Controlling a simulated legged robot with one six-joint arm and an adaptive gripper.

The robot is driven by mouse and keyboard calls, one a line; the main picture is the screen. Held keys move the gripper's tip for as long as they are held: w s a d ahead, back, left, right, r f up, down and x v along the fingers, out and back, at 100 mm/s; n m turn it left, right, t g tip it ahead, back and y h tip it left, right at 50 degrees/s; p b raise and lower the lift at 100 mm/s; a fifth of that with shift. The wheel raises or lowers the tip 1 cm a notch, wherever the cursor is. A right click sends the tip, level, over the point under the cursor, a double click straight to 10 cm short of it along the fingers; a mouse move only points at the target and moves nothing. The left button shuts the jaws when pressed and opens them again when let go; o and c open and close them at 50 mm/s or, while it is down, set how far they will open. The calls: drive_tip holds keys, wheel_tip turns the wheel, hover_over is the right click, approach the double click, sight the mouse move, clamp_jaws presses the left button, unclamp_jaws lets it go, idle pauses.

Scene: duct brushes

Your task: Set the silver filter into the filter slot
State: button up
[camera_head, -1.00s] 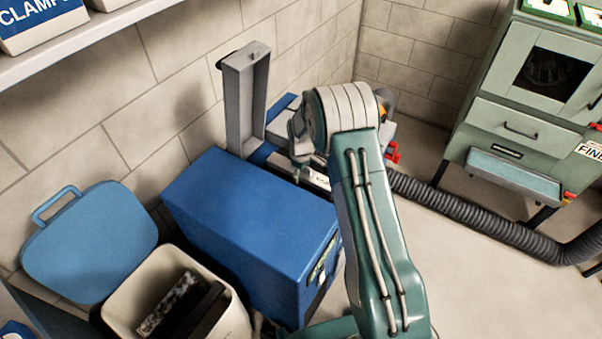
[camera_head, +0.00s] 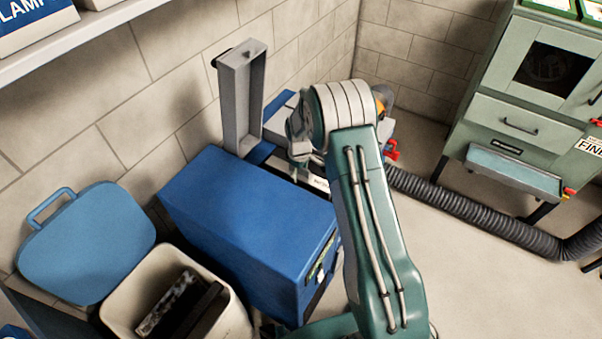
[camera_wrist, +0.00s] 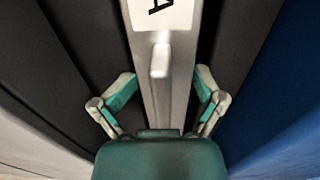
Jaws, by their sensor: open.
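The silver filter (camera_wrist: 160,100) shows in the wrist view as a long pale metal bar with a small upright tab (camera_wrist: 160,60) and a white label at the top. It lies between dark, parallel strips. My gripper (camera_wrist: 167,78) is open, with one teal-padded finger on each side of the bar and a gap to the tab. In the head view a pale strip with a white label (camera_head: 318,182) shows behind the blue cabinet (camera_head: 245,225), partly hidden by my arm. Whether the filter is fully seated in the slot cannot be told.
A grey upright channel-shaped lid (camera_head: 242,100) stands behind the blue cabinet. A cream bin (camera_head: 225,320) with dark items and a light blue lid (camera_head: 85,245) are at left. A green cabinet (camera_head: 520,110) and a ribbed hose (camera_head: 470,215) are at right.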

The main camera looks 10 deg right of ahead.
wheel_tip(320, 180, up, 10)
drive_tip(key=shift+s+a+r, duration=0.1)
drive_tip(key=shift+s+a, duration=0.05)
drive_tip(key=shift+d+r, duration=0.35)
drive_tip(key=shift+r, duration=0.4)
drive_tip(key=shift+a+r, duration=0.15)
drive_tip(key=shift+r, duration=2.1)
